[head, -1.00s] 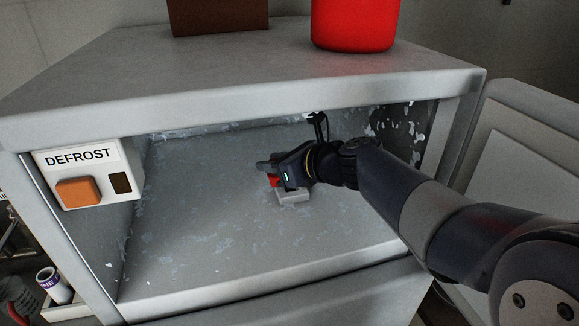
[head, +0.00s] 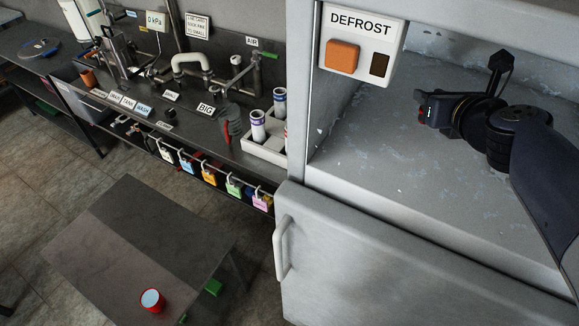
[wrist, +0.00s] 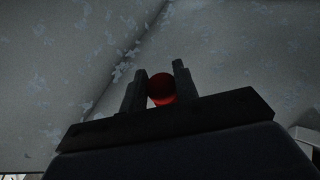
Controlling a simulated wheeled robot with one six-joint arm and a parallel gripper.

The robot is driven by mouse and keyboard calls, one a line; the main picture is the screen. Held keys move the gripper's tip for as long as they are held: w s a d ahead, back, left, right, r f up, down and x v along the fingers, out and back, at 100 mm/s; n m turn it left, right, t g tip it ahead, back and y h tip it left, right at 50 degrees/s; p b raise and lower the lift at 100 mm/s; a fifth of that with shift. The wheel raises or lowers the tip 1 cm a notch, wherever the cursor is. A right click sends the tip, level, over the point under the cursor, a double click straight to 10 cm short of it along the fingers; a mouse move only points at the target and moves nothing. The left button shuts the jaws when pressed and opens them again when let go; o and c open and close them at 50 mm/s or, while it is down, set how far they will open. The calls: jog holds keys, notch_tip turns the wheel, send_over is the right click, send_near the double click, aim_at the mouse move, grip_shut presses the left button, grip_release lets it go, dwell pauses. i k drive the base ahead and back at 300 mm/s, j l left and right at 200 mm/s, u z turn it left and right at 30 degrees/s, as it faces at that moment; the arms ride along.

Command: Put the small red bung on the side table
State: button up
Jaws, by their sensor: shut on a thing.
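My gripper (head: 424,106) is inside the open frosted compartment, raised above its floor. In the wrist view the small red bung (wrist: 161,89) sits between the two dark fingers, which are shut on it. In the head view the bung is mostly hidden by the gripper. A low grey table (head: 130,240), which looks like the side table, stands at the lower left, well away from my gripper. Its top is mostly bare.
A red cylinder with a pale top (head: 152,301) stands near the table's front edge. The compartment's left wall carries the DEFROST box (head: 360,42). A closed door with a handle (head: 283,248) is below. A bench (head: 215,125) with pipes and tubes is behind.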

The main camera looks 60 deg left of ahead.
aim_at(133, 283)
jog(key=k, duration=1.1)
jog(key=j+u, duration=0.1)
jog(key=u, duration=0.35)
jog(key=k+j+u, duration=0.1)
jog(key=u, duration=0.3)
jog(key=j+u, duration=0.1)
jog(key=u, duration=0.35)
jog(key=i+j, duration=0.2)
jog(key=i+j+u, duration=0.1)
jog(key=j, duration=0.3)
jog(key=i+j, duration=0.05)
jog(key=i, duration=0.05)
